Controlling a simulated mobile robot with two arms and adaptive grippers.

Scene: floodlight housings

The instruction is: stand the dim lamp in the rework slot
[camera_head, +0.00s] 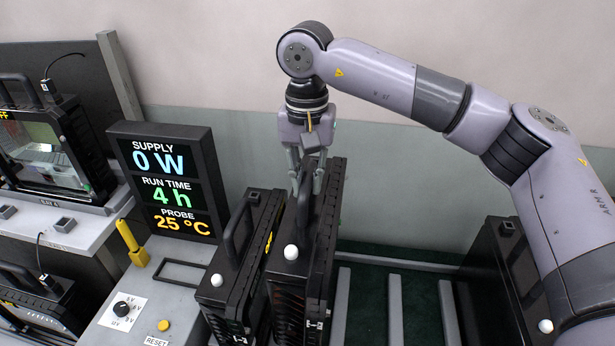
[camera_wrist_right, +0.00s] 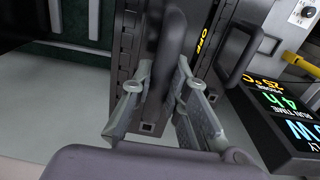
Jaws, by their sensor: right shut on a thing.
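My right gripper (camera_head: 306,178) is shut on the carrying handle of a black floodlight housing (camera_head: 322,240); in the right wrist view its two fingers (camera_wrist_right: 160,90) close around the dark handle (camera_wrist_right: 170,45). The held housing is upright, with a white knob on its near end. I cannot tell whether it is clear of the surface below. A similar black housing (camera_head: 235,285) stands close on its left. Which housing is the dim lamp, and which place is the rework slot, I cannot tell. My left gripper is not in view.
Grey dividers (camera_head: 394,305) mark empty lanes over a green floor on the right. Another black housing (camera_head: 515,262) stands beyond them, partly behind my right arm. A display (camera_head: 165,180) reads 0 W, 4 h, 25 °C. A lit housing (camera_head: 50,150) sits on the left shelf.

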